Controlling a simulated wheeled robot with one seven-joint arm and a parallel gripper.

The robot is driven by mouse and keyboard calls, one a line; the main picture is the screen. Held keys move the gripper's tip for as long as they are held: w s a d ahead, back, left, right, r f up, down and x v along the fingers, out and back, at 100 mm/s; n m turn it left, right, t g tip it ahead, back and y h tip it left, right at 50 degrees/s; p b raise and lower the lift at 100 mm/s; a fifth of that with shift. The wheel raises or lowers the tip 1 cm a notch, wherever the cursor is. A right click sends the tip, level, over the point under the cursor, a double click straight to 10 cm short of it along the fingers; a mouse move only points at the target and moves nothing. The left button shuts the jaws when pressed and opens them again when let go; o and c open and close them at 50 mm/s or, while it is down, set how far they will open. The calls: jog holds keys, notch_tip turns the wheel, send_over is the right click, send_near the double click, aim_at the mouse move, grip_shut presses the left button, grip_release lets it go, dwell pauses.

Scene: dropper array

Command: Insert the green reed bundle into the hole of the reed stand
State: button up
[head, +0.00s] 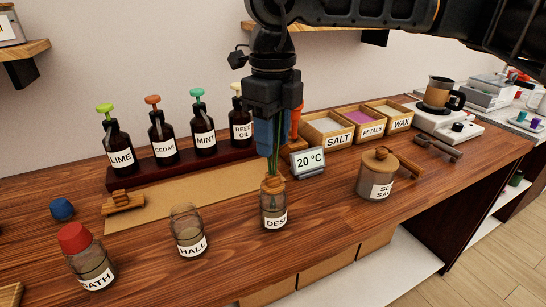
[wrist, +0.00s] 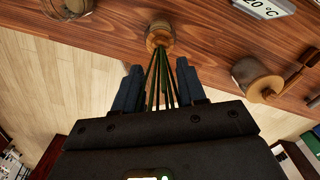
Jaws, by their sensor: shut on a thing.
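The green reed bundle (head: 275,158) is held upright in my gripper (head: 272,140), whose blue fingers are closed around its upper part. The reeds also show in the wrist view (wrist: 159,88), running from between my fingers (wrist: 160,70) to the wooden collar of a glass jar. That jar (head: 273,217), labelled "DES…", stands below my gripper; its collar (head: 272,186) also shows in the wrist view (wrist: 159,30). I take it as the reed stand. The lower reed ends meet the collar; how deep they sit in its hole is hard to tell.
The "HALL" jar (head: 188,236) and red-capped "BATH" jar (head: 88,260) stand to the left. A lidded jar (head: 376,178) and a temperature display (head: 308,162) are to the right. Dropper bottles (head: 163,140) line a rack behind. Bare counter lies between the jars.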

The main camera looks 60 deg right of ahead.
jog(key=shift+r+p, duration=1.3)
jog(key=shift+r, duration=3.2)
